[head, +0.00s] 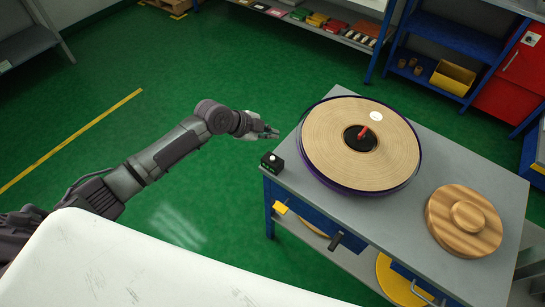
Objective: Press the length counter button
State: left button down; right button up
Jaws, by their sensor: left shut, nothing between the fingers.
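The length counter (272,162) is a small black box with a pale round button on top. It sits at the near left corner of the grey workbench (318,206). My left gripper (274,132) is shut and empty. In the picture it is just above the counter, past the bench's left edge, and appears apart from it. A large tan tape reel (335,140) with a purple rim and a red-tipped spindle lies flat on the bench to the right of the counter. My right gripper is not in view.
A round wooden piece with a knob (452,232) lies on the bench's right side. A white surface (130,262) fills the near left. Blue shelves (420,48) and a red cabinet (522,75) stand at the back. The green floor left of the bench is clear.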

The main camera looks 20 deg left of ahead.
aim_at(271, 159)
pick_arm(q)
jog(key=shift+f, duration=0.15)
notch_tip(271, 159, down, 9)
jog(key=b, duration=0.6)
jog(key=shift+r+b, duration=0.2)
jog(key=shift+b, duration=0.2)
dwell(0.8)
jog(key=shift+f+b, duration=0.35)
jog(key=shift+b, duration=0.1)
jog(key=shift+f+b, duration=0.5)
dwell(0.4)
jog(key=shift+r, duration=0.15)
dwell(0.3)
jog(key=shift+r+p, duration=0.65)
jog(key=shift+r, duration=0.1)
